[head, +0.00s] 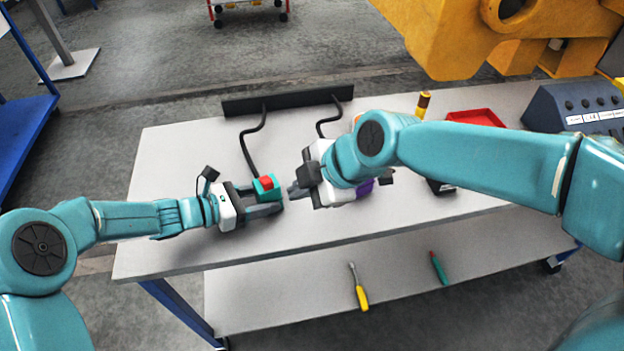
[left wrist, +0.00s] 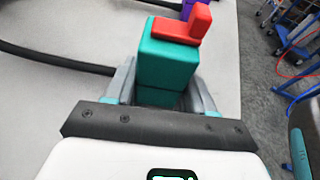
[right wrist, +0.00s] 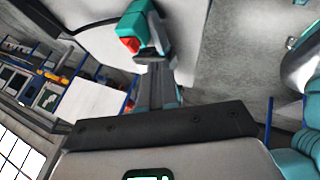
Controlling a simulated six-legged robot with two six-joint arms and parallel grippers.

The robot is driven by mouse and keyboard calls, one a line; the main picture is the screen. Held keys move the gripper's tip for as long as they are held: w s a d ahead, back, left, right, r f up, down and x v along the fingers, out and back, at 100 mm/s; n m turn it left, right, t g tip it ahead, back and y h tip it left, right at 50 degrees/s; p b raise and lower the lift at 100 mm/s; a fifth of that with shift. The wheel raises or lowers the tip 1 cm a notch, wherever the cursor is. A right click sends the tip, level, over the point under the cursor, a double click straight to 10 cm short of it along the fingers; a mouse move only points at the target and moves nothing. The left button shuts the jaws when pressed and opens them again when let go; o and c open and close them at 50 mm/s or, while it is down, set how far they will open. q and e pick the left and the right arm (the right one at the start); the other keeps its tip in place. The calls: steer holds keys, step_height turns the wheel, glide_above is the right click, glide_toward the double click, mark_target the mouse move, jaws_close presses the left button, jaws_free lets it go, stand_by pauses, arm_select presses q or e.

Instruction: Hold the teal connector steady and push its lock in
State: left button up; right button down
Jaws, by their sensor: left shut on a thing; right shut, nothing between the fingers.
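The teal connector (head: 272,195) lies near the middle of the workbench, with a black cable running from its back. In the left wrist view the connector (left wrist: 165,65) sits between the fingers of my left gripper (left wrist: 161,88), which is shut on it. The red lock (head: 266,182) is on top of the connector; in the left wrist view the lock (left wrist: 184,28) shows a flat part and a raised tab. My right gripper (head: 293,190) is shut and empty, just right of the connector. In the right wrist view its fingertips (right wrist: 152,58) are close to the lock (right wrist: 129,45); contact cannot be told.
A purple connector (head: 365,188) is partly hidden behind my right gripper. A black bar (head: 290,100) with two cables stands at the bench's back edge. A red tray (head: 474,117) and a grey control box (head: 580,108) are at right. A yellow casting (head: 440,40) hangs over the back right.

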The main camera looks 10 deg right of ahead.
steer(key=v, duration=0.3)
steer(key=shift+s+d+r, duration=0.15)
steer(key=shift+d+r, duration=0.05)
steer(key=shift+r, duration=0.15)
arm_select(q)
steer(key=o, duration=0.9)
